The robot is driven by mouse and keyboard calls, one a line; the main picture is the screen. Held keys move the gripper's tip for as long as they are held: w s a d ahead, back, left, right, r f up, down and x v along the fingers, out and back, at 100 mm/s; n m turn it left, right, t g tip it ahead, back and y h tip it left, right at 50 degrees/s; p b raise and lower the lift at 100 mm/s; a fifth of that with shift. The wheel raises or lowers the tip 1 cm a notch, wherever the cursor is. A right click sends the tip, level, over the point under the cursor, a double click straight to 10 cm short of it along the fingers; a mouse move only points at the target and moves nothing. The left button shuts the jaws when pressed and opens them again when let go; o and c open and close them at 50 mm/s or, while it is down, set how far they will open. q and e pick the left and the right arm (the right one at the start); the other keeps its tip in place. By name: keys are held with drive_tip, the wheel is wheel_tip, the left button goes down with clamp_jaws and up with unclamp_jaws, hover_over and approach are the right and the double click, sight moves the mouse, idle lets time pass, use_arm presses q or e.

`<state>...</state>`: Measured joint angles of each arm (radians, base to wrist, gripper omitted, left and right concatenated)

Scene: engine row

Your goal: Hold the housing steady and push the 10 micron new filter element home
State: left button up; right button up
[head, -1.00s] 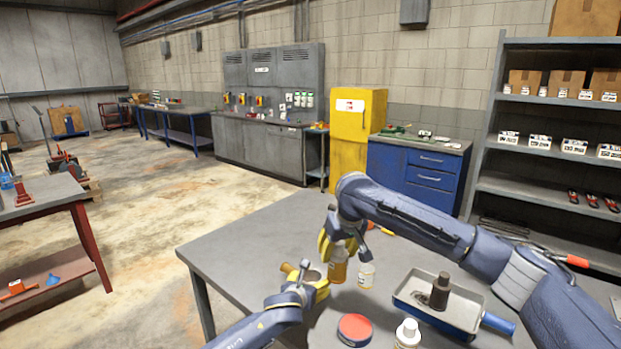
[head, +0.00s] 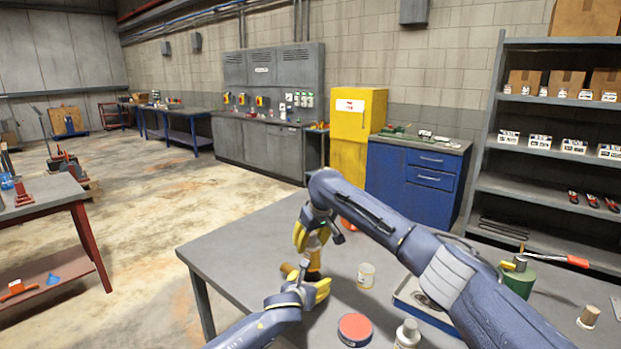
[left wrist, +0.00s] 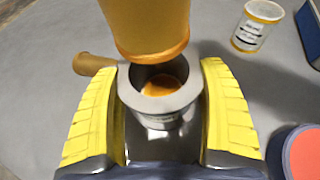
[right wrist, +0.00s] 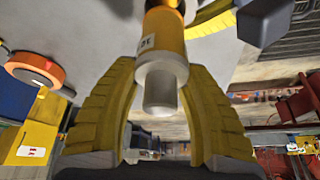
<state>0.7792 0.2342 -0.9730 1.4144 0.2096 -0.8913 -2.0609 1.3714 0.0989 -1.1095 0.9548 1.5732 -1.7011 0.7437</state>
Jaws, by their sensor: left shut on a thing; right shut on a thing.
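The grey round housing (left wrist: 128,92) stands open-topped between the yellow fingers of my left gripper (left wrist: 160,118), which is shut on it. An orange patch shows inside its mouth. The yellow-orange filter element (left wrist: 150,22) hangs above the housing, its lower end apart from or just over the far rim; I cannot tell the exact gap. My right gripper (right wrist: 165,100) is shut on the element's pale upper end, and its labelled yellow body (right wrist: 165,32) shows in the right wrist view. In the head view my right gripper (head: 312,236) is above my left gripper (head: 316,290), which mostly hides the housing.
A brown stub (left wrist: 94,65) sticks out beside the housing. A labelled jar (head: 366,275), a red-topped round tin (head: 355,328) and a white-capped bottle (head: 407,334) stand to the right. A green canister (head: 518,280) is farther right. The table's left part (head: 235,252) is clear.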

sight(310, 269)
drive_tip(key=shift+f, duration=0.2)
drive_tip(key=shift+s+f, duration=0.1)
drive_tip(key=shift+f, duration=0.85)
drive_tip(key=shift+f, duration=3.9)
idle(1.2)
drive_tip(key=o, duration=1.4)
drive_tip(key=shift+c, duration=0.2)
drive_tip(key=shift+a+r, duration=0.1)
drive_tip(key=shift+r, duration=0.1)
